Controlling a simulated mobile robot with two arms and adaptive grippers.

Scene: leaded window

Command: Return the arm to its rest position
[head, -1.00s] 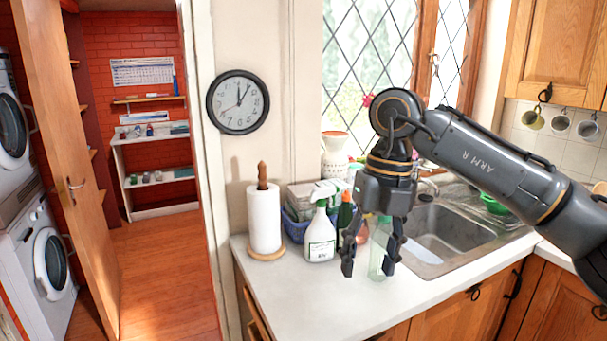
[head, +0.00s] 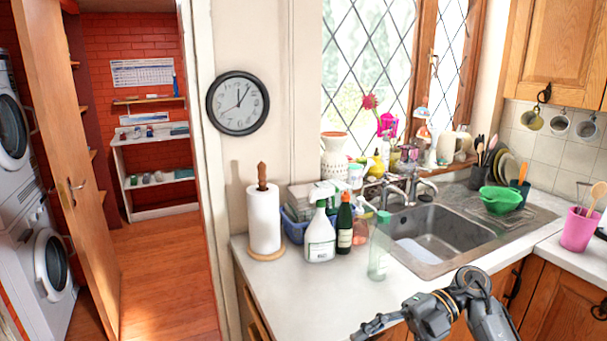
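My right arm comes in from the bottom right edge, low in the head view. Its gripper (head: 368,328) points left, in front of the counter's front edge in the picture. The fingers show side-on and partly run off the bottom, so their opening cannot be made out. I see nothing held in them. My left arm and gripper are not in view. A clear greenish bottle (head: 378,258) stands upright on the counter (head: 310,295), apart from the gripper.
A paper towel roll (head: 264,220), a white spray bottle (head: 321,238) and a dark green bottle (head: 345,226) stand on the counter. The sink (head: 440,232) is to the right, with a green colander (head: 500,199) and pink cup (head: 579,230) beyond. The counter's front left is clear.

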